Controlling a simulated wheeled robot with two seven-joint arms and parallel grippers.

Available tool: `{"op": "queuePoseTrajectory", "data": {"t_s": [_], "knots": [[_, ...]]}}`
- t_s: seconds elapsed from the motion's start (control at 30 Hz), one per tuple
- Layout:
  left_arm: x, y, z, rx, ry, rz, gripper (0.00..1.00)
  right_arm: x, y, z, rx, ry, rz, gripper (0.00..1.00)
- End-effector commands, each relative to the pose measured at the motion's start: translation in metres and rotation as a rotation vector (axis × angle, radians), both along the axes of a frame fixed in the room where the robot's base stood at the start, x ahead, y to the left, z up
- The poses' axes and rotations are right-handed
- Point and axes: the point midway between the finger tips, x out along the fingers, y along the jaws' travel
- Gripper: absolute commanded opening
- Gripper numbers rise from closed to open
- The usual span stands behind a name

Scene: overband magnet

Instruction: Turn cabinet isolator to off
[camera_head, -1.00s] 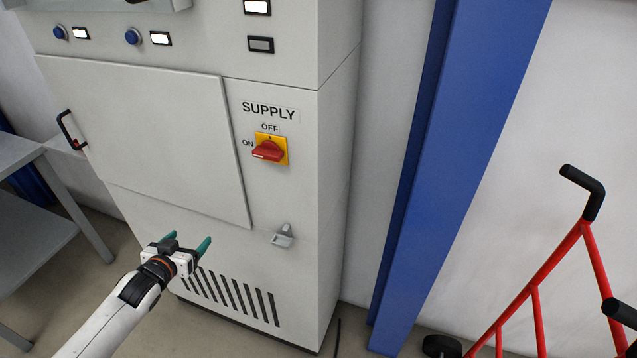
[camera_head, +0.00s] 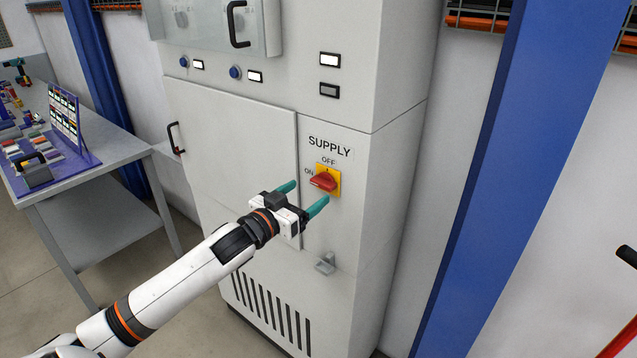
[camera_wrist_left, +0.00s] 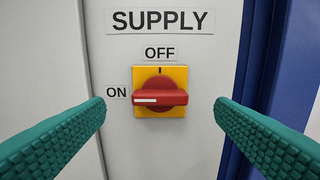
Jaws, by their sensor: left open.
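The cabinet isolator is a red rotary handle (camera_head: 323,181) on a yellow plate (camera_head: 334,174), under a SUPPLY label on the grey cabinet front. In the left wrist view the red handle (camera_wrist_left: 160,98) lies horizontal, its white mark pointing left to ON; OFF is above. My left gripper (camera_head: 302,196) is open and empty, in front of the cabinet and just short of the handle. In the wrist view its two teal fingers (camera_wrist_left: 160,125) stand apart, left and right of the handle, not touching it. My right gripper is not in view.
A metal hasp (camera_head: 325,263) juts from the cabinet below the isolator. A closed door panel (camera_head: 235,150) with a black handle (camera_head: 175,138) is to the left. A workbench (camera_head: 95,190) stands further left. A blue column (camera_head: 500,180) is right of the cabinet.

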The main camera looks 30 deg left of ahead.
Motion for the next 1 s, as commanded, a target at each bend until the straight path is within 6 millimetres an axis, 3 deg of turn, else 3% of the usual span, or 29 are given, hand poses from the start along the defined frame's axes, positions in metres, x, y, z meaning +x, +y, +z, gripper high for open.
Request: {"op": "queuePoseTrajectory", "data": {"t_s": [0.3, 0.73, 0.77, 1.0], "knots": [[0.044, -0.003, 0.002, -0.001, -0.001, 0.001, 0.78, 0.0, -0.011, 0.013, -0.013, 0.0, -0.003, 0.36], [0.054, -0.004, -0.001, 0.0, 0.001, 0.0, 0.78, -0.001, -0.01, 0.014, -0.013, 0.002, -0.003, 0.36], [0.053, -0.004, -0.001, 0.0, 0.001, 0.0, 0.77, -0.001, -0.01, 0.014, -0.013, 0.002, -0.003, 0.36], [0.053, -0.004, -0.001, 0.0, 0.001, 0.0, 0.37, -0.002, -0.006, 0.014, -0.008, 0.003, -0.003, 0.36]]}}
